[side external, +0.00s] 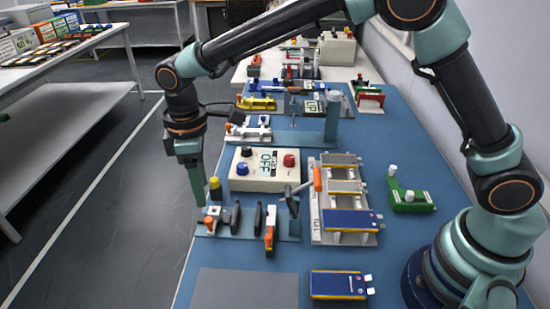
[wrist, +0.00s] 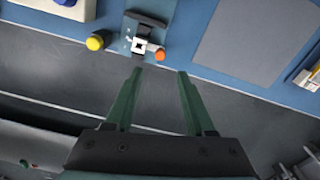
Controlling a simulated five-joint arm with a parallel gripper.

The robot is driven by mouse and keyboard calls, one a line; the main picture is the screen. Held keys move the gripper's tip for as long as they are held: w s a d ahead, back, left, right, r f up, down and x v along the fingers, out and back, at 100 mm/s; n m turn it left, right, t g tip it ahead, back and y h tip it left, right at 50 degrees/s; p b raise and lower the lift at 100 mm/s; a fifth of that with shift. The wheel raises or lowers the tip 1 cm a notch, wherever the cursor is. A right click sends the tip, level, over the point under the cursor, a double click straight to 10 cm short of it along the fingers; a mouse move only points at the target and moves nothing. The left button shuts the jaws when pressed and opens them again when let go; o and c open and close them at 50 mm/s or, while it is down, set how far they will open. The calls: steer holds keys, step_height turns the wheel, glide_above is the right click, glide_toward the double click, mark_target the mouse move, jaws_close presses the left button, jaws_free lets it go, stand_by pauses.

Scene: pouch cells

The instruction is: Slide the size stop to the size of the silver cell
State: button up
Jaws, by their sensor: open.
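My gripper (side external: 198,200) hangs at the left edge of the blue bench, beside a fixture (side external: 225,235) with a small white block (side external: 212,212), an orange knob and upright black plates. In the wrist view my open, empty fingers (wrist: 160,72) point toward the white block (wrist: 138,46) and its orange knob (wrist: 160,55), apart from them. I cannot tell for sure which part is the size stop. A rack (side external: 316,230) holds a blue cell (side external: 350,220); grey rectangles (side external: 343,187) farther up it may be silver cells or empty bays. Another blue cell (side external: 338,285) lies in front.
A cream box (side external: 262,170) reading OFF, with blue and red knobs, stands behind the fixture. A yellow knob (side external: 215,187) is close to my gripper. A green part (side external: 410,200) lies right of the rack. A flat grey mat (side external: 245,290) in front is clear.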

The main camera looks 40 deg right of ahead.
step_height(320, 180, up, 4)
steer(key=shift+f, duration=0.1)
stand_by(0.4)
steer(key=s+d+r+m+t, duration=0.1)
steer(key=s+d+r+m, duration=0.2)
steer(key=d, duration=0.4)
steer(key=s+d+r+m+t, duration=0.1)
steer(key=d+r+m, duration=0.1)
steer(key=d+r, duration=0.45)
steer(key=s+d+f+m+t, duration=0.1)
steer(key=s+d+m+t, duration=0.2)
steer(key=s+d+m, duration=0.3)
steer(key=s+d, duration=0.3)
steer(key=d, duration=0.3)
steer(key=shift+s+f+m+t, duration=0.2)
steer(key=shift+s+m+t, duration=0.1)
